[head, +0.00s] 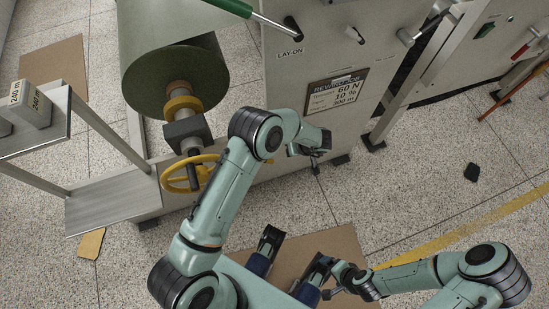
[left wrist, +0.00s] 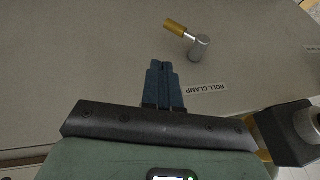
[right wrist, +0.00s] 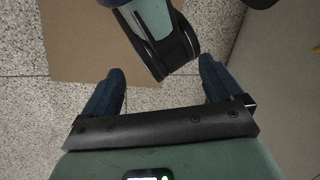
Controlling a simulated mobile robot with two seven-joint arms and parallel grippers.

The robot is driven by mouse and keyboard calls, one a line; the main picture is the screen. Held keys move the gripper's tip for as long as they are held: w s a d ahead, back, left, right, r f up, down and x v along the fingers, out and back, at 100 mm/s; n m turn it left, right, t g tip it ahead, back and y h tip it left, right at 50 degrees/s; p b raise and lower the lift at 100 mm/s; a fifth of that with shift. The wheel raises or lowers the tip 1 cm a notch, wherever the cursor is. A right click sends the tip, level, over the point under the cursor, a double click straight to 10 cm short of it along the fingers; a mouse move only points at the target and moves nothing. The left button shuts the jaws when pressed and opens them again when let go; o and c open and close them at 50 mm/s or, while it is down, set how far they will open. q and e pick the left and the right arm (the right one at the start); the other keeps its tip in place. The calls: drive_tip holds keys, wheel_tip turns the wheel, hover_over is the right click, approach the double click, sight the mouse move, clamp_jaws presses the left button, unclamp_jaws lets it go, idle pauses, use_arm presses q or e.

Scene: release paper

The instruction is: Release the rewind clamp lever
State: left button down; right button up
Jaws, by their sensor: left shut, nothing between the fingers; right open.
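The clamp lever (left wrist: 187,37) shows in the left wrist view, with a round silver hub and a short brass-coloured handle pointing up and left. It stands on a grey machine panel above a "ROLL CLAMP" label (left wrist: 207,88). My left gripper (left wrist: 161,65) is shut and empty. Its blue fingertips lie left of the hub and below the handle in that view, apparently apart from both.
A large green roll (head: 170,60) sits on a shaft above a yellow handwheel (head: 190,174). A green-handled lever (head: 262,17) marks "LAY-ON". A rewind placard (head: 335,91) is on the machine. A cart (head: 110,200) stands left. Cardboard (head: 340,242) lies on the floor.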

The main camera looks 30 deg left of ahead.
use_arm(q)
drive_tip(key=s+b+x, duration=0.1)
drive_tip(key=b+x, duration=0.1)
drive_tip(key=x, duration=1.1)
drive_tip(key=shift+s+a+b, duration=0.4)
drive_tip(key=shift+s+a, duration=0.1)
use_arm(e)
drive_tip(key=shift+t+h, duration=0.4)
drive_tip(key=shift+t, duration=0.3)
drive_tip(key=shift+w+d+f, duration=0.35)
drive_tip(key=shift+w+f, duration=0.2)
drive_tip(key=shift+w, duration=0.15)
drive_tip(key=shift+w+d+f, duration=0.35)
drive_tip(key=shift+w+f, duration=0.25)
drive_tip(key=shift+w, duration=0.15)
drive_tip(key=shift+w+d+f, duration=0.35)
drive_tip(key=shift+w+f, duration=0.2)
drive_tip(key=shift+w, duration=0.15)
use_arm(q)
drive_tip(key=shift+f, duration=0.15)
